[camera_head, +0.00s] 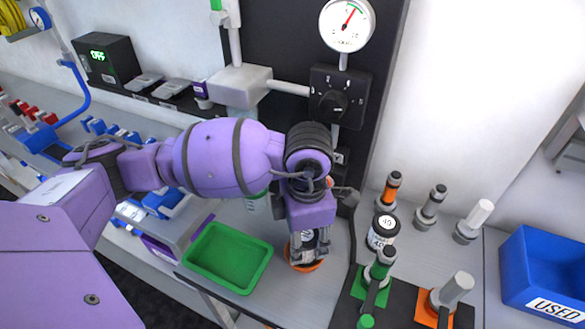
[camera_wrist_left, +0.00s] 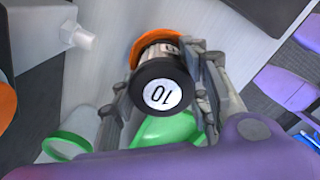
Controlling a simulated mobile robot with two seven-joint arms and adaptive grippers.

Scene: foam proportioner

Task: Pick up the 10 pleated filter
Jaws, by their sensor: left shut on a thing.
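The 10 pleated filter (camera_wrist_left: 162,88) has a dark cap with a white round label reading 10. It shows in the left wrist view between the fingers of my left gripper (camera_wrist_left: 160,100), which is shut on it. In the head view my left gripper (camera_head: 308,243) reaches down over the filter and mostly hides it. An orange ring (camera_head: 305,264) shows at the filter's lower end, near the counter. I cannot tell whether the filter still touches the orange ring. My right gripper is in neither view.
A green tray (camera_head: 228,257) lies just left of the gripper. A filter marked 40 (camera_head: 383,230) and several capped fittings stand to the right. A blue USED bin (camera_head: 545,275) is at the far right. A gauge panel (camera_head: 345,100) rises behind.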

